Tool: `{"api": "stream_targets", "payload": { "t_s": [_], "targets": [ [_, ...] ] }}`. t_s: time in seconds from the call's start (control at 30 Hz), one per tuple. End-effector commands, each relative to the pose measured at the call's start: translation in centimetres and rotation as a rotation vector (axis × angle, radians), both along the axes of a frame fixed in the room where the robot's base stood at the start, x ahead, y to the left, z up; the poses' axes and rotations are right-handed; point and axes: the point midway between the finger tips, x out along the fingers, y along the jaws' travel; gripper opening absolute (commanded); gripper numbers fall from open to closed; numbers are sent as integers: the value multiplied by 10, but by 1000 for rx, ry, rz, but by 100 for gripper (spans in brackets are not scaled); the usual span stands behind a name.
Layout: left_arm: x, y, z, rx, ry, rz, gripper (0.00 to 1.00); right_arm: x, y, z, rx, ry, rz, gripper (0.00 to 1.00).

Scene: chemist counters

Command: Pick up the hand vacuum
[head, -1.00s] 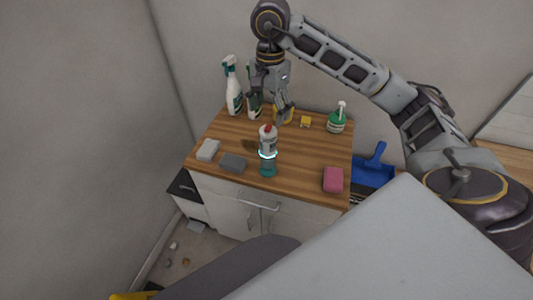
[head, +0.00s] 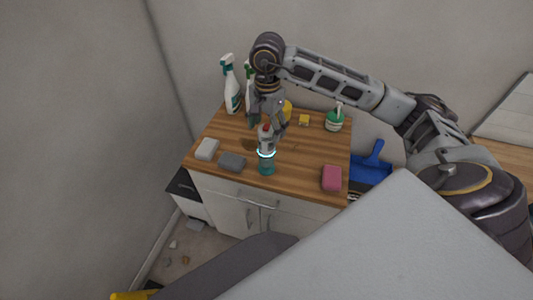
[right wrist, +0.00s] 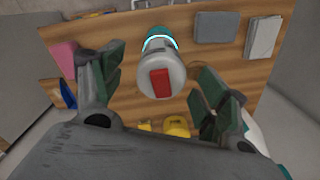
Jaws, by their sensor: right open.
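The hand vacuum (head: 267,166) stands upright near the front middle of the wooden counter, with a teal lower part, a glowing ring and a grey body with a red patch on top. In the right wrist view the hand vacuum (right wrist: 162,72) shows from above, between and beyond the fingers. My right gripper (head: 266,124) is open, just above and around its top in the head view. In the wrist view the right gripper (right wrist: 158,92) has its two fingers spread on either side of it; I cannot tell whether they touch. My left gripper is not in view.
On the wooden counter (head: 300,158) lie a white block (head: 206,149), a grey sponge (head: 232,162) and a pink sponge (head: 332,178). Behind stand a spray bottle (head: 231,88), a green bottle (head: 334,121) and a small yellow block (head: 304,120). A blue dustpan (head: 372,168) is at the right.

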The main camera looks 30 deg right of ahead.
Motion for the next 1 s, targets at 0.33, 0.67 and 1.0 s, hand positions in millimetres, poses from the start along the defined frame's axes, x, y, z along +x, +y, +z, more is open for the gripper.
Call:
{"api": "stream_targets", "payload": {
  "t_s": [0.33,0.67,1.0],
  "targets": [
    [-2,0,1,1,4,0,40,0,0,-14,-1,-1,1,74],
    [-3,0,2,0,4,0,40,0,0,-16,0,0,0,74],
    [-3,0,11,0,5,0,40,1,-1,-40,0,2,-1,74]
  ]
}}
